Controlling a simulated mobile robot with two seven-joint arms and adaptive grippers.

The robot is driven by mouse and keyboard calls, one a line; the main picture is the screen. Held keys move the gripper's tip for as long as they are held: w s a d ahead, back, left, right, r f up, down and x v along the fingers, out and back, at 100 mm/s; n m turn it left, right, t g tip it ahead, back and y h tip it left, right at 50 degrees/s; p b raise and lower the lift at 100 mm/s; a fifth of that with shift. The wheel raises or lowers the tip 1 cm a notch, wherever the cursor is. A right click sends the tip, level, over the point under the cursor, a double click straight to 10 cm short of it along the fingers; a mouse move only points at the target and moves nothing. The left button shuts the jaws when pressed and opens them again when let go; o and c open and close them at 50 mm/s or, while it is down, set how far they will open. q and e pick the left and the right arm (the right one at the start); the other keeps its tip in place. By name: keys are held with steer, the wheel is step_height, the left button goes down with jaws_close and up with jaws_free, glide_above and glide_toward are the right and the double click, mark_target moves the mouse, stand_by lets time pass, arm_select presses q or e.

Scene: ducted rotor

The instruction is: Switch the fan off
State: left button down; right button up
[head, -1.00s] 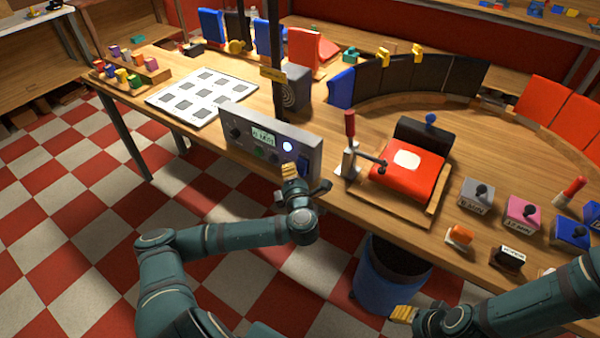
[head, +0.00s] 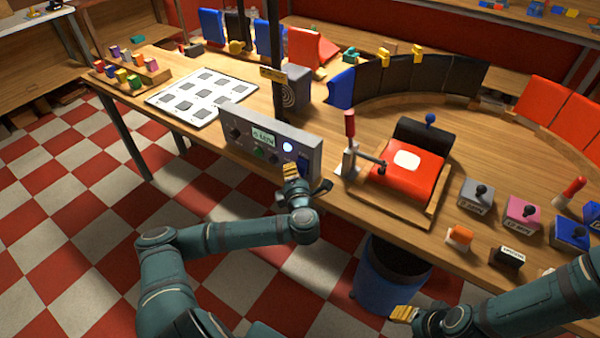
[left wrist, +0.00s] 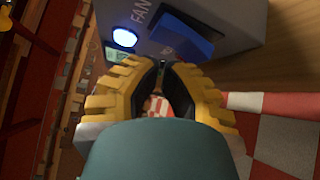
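The grey control box (head: 233,115) stands at the table's front edge. It has a dark knob, a small lit display (head: 263,137), a green button (head: 258,153), a glowing round button (head: 287,147) and a blue switch (head: 304,164). In the left wrist view, "FAN" is lettered beside the glowing button (left wrist: 124,37) and the blue switch (left wrist: 181,38). My left gripper (head: 290,170) is in front of the box's right part, its yellow fingers (left wrist: 160,68) drawn together and empty, near the switch. Contact cannot be told. My right gripper (head: 404,314) is low at right, its fingers unclear.
A dark post (head: 277,60) and a grey speaker-like box (head: 296,90) stand behind the control box. A red press fixture (head: 410,165) is to the right. A blue bin (head: 385,285) stands below the table edge. Open floor lies at left.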

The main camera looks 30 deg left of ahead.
arm_select(q)
steer(key=shift+w+f, duration=0.25)
steer(key=shift+w, duration=0.3)
stand_by(0.8)
steer(key=shift+w+d+f, duration=0.1)
steer(key=shift+w, duration=0.15)
stand_by(1.0)
steer(key=shift+s, duration=0.1)
steer(key=shift+s+r+p, duration=0.3)
steer(key=shift+s+p, duration=0.35)
